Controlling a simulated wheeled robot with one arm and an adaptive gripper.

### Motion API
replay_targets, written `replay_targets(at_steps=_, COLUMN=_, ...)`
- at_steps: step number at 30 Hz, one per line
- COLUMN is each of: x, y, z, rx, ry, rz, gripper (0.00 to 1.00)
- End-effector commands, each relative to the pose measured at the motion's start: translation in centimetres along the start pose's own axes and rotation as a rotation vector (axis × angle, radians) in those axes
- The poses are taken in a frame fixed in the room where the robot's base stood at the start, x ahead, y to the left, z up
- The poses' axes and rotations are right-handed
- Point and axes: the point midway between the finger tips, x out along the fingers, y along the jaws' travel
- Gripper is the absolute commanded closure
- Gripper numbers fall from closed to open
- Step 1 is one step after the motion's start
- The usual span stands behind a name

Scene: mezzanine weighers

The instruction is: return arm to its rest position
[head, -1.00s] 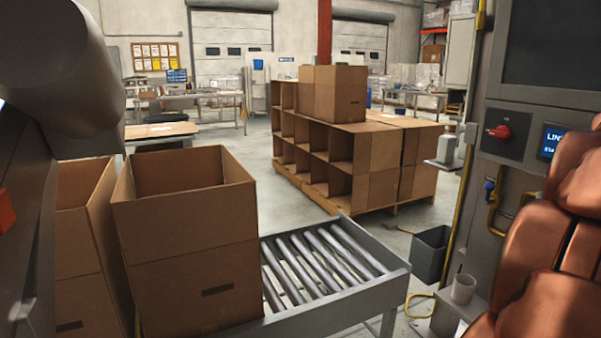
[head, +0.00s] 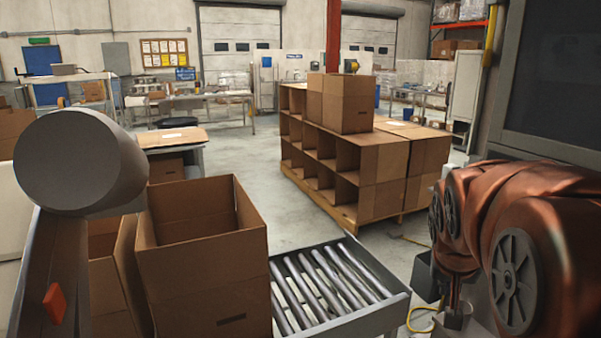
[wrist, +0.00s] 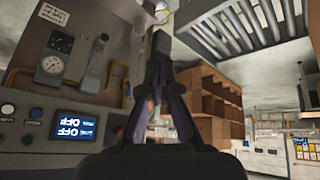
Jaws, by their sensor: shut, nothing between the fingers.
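My gripper (wrist: 160,48) shows in the wrist view, dark, with its two fingers together and nothing between them. The wrist picture is upside down. The fingertips are in front of the gap between the control panel (wrist: 40,155) and the roller conveyor (wrist: 235,32); I cannot judge the distance.
Open cardboard boxes (head: 200,270) stand on the left of the roller conveyor (head: 385,322). A cardboard pigeonhole shelf (head: 375,190) stands on a pallet behind. The dark-screened cabinet (head: 565,80) is close behind my arm. Grey floor (head: 250,170) is clear between the shelf and worktables.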

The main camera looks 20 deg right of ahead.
Motion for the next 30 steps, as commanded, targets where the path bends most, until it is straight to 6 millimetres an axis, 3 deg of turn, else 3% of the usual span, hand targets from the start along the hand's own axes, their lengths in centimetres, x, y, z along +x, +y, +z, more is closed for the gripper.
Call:
replay_targets(at_steps=1, x=-1.3, y=-1.5, z=1.2, rx=-0.047, ry=-0.046, rz=-0.027, gripper=1.00)
replay_targets(at_steps=3, x=-2.2, y=-3.3, z=3.6, rx=-0.110, ry=-0.111, rz=-0.059, gripper=1.00)
replay_targets(at_steps=9, x=-5.6, y=-6.8, z=11.2, rx=-0.307, ry=-0.306, rz=-0.138, gripper=1.00)
replay_targets(at_steps=18, x=-11.0, y=-7.7, z=21.0, rx=-0.582, ry=-0.557, rz=-0.209, gripper=1.00)
replay_targets(at_steps=24, x=-12.4, y=-7.3, z=23.5, rx=-0.657, ry=-0.620, rz=-0.222, gripper=1.00)
replay_targets(at_steps=30, x=-12.4, y=-7.3, z=23.8, rx=-0.662, ry=-0.626, rz=-0.223, gripper=1.00)
